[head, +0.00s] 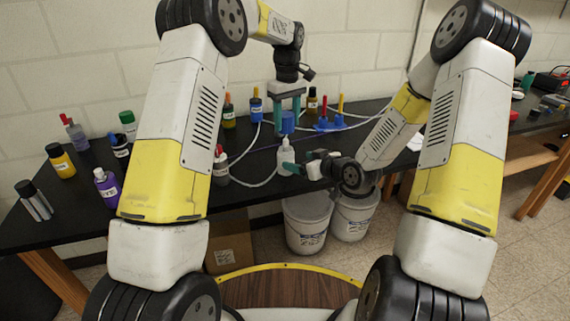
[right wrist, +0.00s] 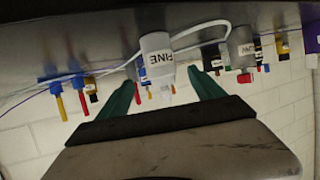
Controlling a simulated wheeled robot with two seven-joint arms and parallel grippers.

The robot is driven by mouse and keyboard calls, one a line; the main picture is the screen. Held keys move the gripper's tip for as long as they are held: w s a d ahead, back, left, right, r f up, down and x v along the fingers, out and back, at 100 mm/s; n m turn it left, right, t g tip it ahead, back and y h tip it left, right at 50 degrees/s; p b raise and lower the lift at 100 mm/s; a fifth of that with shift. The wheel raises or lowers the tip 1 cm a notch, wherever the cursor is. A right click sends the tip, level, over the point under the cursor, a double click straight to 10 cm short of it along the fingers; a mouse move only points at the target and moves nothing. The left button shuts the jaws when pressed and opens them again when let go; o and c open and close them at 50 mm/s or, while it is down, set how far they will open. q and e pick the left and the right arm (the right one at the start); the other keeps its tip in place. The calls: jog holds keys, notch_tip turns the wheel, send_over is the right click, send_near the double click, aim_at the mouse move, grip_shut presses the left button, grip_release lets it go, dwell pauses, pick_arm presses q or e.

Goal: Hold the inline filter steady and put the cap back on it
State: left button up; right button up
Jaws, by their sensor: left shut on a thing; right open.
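The inline filter (head: 285,154) is a white body with a narrow tip, upright on the black table in the head view. In the right wrist view, which is upside down, the filter (right wrist: 157,55) shows the label FINE. The blue cap (head: 288,123) is above the filter's tip, apart from it. My left gripper (head: 287,110) is shut on the cap from above. My right gripper (head: 290,167) is low at the filter's right side. In the right wrist view, my right gripper's (right wrist: 161,80) teal fingers are open, one on each side of the filter's lower picture half.
White tubing (head: 262,183) curves along the table near the filter. A blue stand (head: 330,125) with red and yellow rods is behind it to the right. A red-capped bottle (head: 220,165) stands close on the left, with several other bottles further left. White buckets (head: 306,222) stand below.

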aim_at(287, 140)
jog(key=x, duration=1.2)
grip_shut()
pick_arm(q)
jog(key=shift+f, duration=2.45)
